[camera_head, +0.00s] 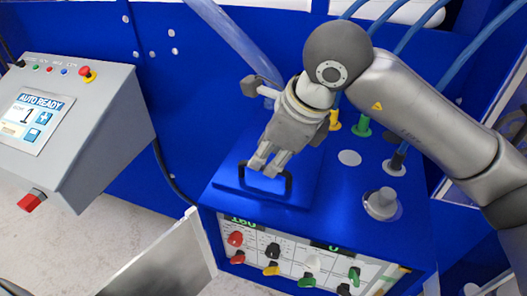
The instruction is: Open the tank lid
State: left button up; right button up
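The tank lid (303,185) is a blue plate on top of the blue machine, and it appears to lie down on it. A black U-shaped handle (287,184) stands near its front edge. My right gripper (265,168) reaches down from the upper right, with its fingertips at the handle's top bar. The fingers hide the middle of the bar. The two fingertips are close together with a small gap. I cannot tell whether they are closed on the bar or just touch it. My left gripper is not in view.
A grey control box (100,110) with a screen and buttons stands at left. Colored knobs (272,250) line the machine's front panel. A silver knob (381,203) and hose fittings (361,127) sit right of the lid. A grey flat panel (165,262) stands at bottom.

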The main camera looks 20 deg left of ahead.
aim_at(263, 167)
jog(key=x, duration=0.3)
jog(key=shift+a+p, duration=0.25)
jog(key=shift+p, duration=0.1)
jog(key=shift+f, duration=0.1)
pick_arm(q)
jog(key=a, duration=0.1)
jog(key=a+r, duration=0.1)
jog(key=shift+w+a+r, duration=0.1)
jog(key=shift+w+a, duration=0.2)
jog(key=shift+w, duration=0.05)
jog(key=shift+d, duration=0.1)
pick_arm(e)
jog(key=shift+c, duration=0.2)
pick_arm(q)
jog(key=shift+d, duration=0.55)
pick_arm(e)
grip_shut()
